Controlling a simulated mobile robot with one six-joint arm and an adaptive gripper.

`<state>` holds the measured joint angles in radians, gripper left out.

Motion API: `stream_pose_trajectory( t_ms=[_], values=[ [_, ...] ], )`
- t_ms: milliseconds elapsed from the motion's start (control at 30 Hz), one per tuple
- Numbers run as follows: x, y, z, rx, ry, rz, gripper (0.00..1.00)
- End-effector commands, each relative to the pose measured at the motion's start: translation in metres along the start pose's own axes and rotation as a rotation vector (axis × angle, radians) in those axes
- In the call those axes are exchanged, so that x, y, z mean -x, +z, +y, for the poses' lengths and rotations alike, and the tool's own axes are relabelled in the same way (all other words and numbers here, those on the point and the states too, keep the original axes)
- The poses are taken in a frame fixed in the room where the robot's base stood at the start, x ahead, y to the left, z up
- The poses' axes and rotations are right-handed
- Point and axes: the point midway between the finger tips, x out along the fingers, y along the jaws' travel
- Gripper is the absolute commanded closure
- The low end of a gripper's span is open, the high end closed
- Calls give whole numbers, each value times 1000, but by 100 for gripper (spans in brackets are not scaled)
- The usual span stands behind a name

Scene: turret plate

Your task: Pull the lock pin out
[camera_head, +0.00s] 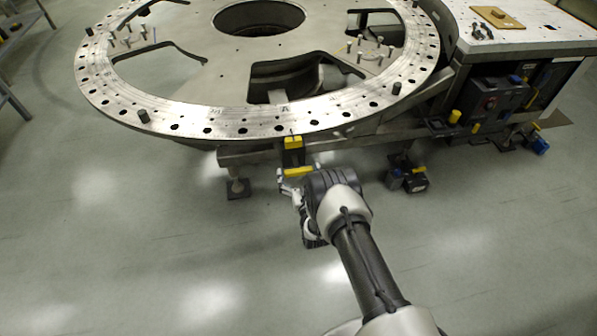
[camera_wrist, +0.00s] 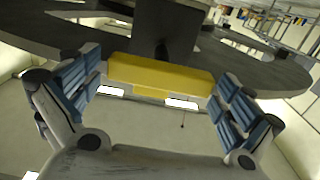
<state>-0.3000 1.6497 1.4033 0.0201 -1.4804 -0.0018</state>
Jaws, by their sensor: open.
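The lock pin's yellow handle (camera_head: 299,171) shows below the front rim of the round turret plate (camera_head: 250,120). A black body and a second yellow block (camera_head: 293,142) sit just above it at the rim. In the wrist view the yellow handle (camera_wrist: 160,75) is a horizontal bar between the blue-padded fingers of my gripper (camera_wrist: 157,88). One finger is at each end of the bar, close to it; I cannot tell whether they touch it. My gripper (camera_head: 290,187) is open, just in front of the handle in the head view. The pin's shaft is not clearly visible.
The plate has several holes and upright pegs along its rim. A workbench (camera_head: 520,35) with a wooden board (camera_head: 497,17) stands at the right. Black-and-blue support feet (camera_head: 408,179) stand on the floor right of my gripper.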

Motion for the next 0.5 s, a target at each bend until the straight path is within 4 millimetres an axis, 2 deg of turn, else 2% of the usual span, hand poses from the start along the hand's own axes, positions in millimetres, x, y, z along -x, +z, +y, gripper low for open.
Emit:
stream_pose_trajectory(
  t_ms=[300,367,500],
  values=[
    [2,0,0,0,0,1,0],
    [7,0,0,0,0,-1,0],
    [31,1,0,0,0,-5,0]
  ],
)
